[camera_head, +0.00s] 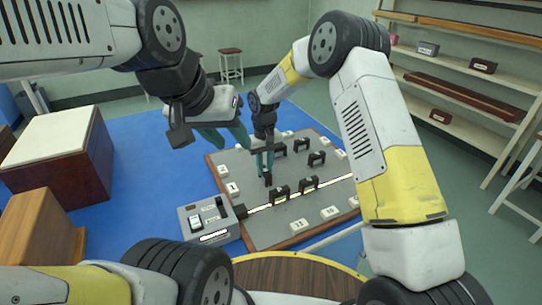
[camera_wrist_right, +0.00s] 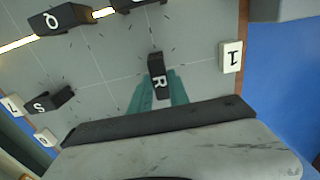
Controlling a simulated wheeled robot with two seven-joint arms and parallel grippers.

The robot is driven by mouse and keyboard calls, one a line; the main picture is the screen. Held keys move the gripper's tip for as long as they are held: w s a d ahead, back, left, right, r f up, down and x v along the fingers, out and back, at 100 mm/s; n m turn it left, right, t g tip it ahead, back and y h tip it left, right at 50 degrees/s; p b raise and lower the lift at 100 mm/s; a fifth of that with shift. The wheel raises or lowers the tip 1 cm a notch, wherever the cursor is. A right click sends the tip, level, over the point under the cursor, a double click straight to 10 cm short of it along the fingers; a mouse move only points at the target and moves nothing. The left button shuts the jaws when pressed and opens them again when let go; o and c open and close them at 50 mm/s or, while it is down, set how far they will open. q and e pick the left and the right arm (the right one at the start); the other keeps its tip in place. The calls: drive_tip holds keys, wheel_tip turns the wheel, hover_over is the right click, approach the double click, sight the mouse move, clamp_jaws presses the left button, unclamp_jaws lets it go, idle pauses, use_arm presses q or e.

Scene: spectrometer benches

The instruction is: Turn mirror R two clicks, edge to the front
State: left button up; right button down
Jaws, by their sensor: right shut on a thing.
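Mirror R, a small black block with a white letter R, stands on the grey board (camera_head: 285,232). In the right wrist view, mirror R (camera_wrist_right: 157,68) is between the teal fingertips of my right gripper (camera_wrist_right: 159,92), which is shut on it. In the head view, the right gripper (camera_head: 265,160) points down at the board's left part, with mirror R (camera_head: 267,180) partly hidden below it. My left gripper (camera_head: 226,140) hangs higher, to the left of the right one, with its teal fingers apart and empty.
Black block Q (camera_wrist_right: 60,19) and block S (camera_wrist_right: 48,102) stand near mirror R. White number tiles, such as tile 1 (camera_wrist_right: 231,56), line the board's edge. A grey switch box (camera_head: 209,222) sits at the board's left, with a bright strip (camera_head: 331,183) running right from it.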

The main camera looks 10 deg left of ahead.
sight(265, 170)
drive_tip(key=c, duration=1.2)
unclamp_jaws()
drive_tip(key=shift+c, duration=0.2)
wheel_tip(265, 170, up, 8)
drive_tip(key=shift+f, duration=0.1)
